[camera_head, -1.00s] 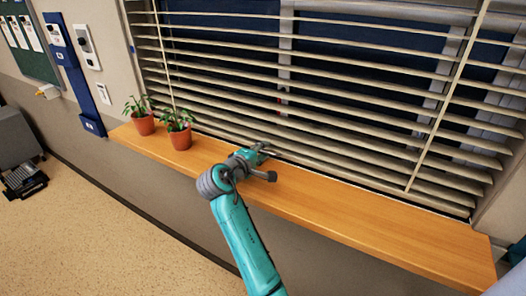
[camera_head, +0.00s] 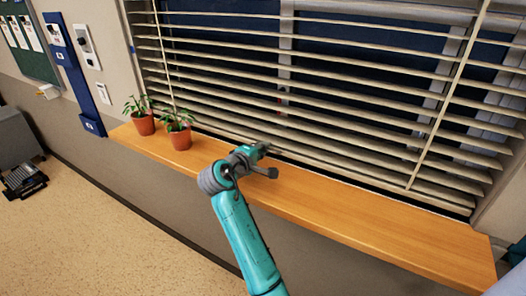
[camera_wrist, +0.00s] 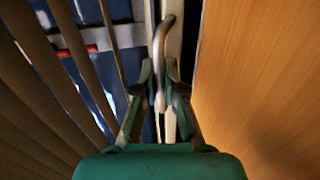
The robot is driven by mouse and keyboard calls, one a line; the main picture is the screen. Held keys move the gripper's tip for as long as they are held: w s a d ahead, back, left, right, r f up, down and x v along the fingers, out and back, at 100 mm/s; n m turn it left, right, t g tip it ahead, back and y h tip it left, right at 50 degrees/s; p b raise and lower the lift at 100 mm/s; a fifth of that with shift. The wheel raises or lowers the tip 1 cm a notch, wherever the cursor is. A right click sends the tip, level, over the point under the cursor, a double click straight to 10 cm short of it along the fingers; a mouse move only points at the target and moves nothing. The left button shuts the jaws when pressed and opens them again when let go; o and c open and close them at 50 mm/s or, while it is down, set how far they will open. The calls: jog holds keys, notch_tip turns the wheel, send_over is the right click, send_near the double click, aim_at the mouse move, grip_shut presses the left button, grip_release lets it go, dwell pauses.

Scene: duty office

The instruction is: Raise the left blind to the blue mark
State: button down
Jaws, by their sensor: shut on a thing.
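The blind (camera_head: 330,110), with pale slats, hangs low over the window, its lower edge close above the wooden sill. My gripper (camera_head: 262,148) is at the blind's lower edge, left of the middle. In the wrist view my gripper (camera_wrist: 160,88) is shut on a curved metal handle (camera_wrist: 160,50), which lies along the pale bottom rail (camera_wrist: 175,45). Only this one blind is clear in view.
Two potted plants (camera_head: 179,136) (camera_head: 143,122) stand on the left end of the wooden sill (camera_head: 370,225). The sill to the right of my gripper is clear. A blue wall strip (camera_head: 75,75) with switches beside it is at left. A telephone (camera_head: 24,180) sits at far left.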

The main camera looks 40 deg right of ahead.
send_near(274, 66)
jog(key=x, duration=0.4)
jog(key=c, duration=1.2)
grip_release()
jog(key=shift+c, duration=0.2)
jog(key=v, duration=1.2)
jog(key=shift+w, duration=0.1)
